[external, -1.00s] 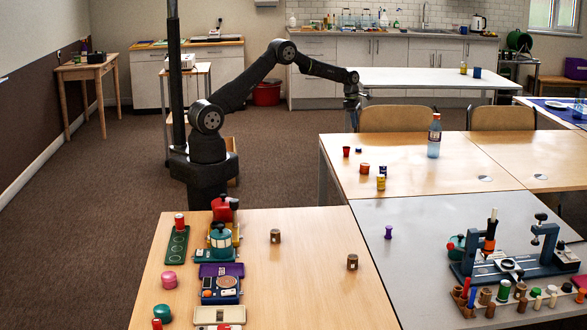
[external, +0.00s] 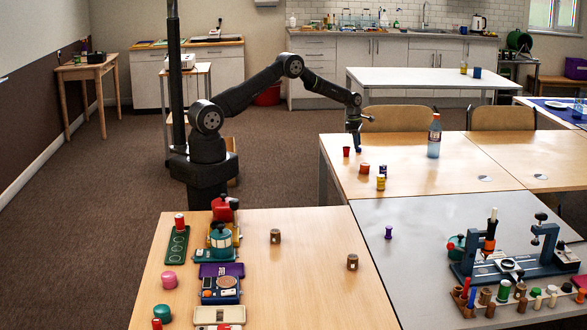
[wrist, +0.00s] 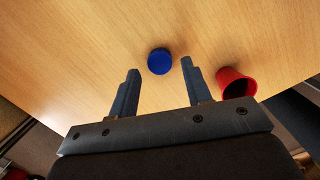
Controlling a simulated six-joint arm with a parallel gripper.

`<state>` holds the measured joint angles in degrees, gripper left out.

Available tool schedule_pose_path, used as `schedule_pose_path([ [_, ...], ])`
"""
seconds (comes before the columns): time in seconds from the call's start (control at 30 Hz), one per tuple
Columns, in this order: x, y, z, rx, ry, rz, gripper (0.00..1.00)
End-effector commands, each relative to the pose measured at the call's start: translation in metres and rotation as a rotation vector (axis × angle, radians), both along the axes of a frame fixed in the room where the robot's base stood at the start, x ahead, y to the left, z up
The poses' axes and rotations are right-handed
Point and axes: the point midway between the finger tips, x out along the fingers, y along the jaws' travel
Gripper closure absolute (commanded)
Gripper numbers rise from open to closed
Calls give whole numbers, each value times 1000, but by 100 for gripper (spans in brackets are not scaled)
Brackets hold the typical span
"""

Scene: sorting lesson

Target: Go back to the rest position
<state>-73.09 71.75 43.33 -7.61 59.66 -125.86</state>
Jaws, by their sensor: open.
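A red cup (wrist: 237,83) stands just outside the right finger in the wrist view, and left of the gripper in the external view (external: 346,151). How high the fingertips are above the blue piece is hard to tell.
On the same table (external: 460,160) stand a red-orange piece (external: 364,168), a yellow-and-blue piece (external: 381,182) and a bottle (external: 434,136). A chair (external: 396,118) is behind. The front wooden table (external: 320,290) holds several coloured pieces and trays.

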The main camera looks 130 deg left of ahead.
Motion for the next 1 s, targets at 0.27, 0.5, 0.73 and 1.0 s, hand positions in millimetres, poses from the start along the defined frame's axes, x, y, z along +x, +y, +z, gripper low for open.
schedule_pose_path([
  [0.27, 2, 1, 10, 2, -1, 0, 55],
  [0.5, 2, 1, 22, -1, -1, 0, 55],
  [0.73, 2, 1, 22, -1, -1, 0, 55],
  [1.0, 2, 0, 7, -1, 0, 0, 55],
])
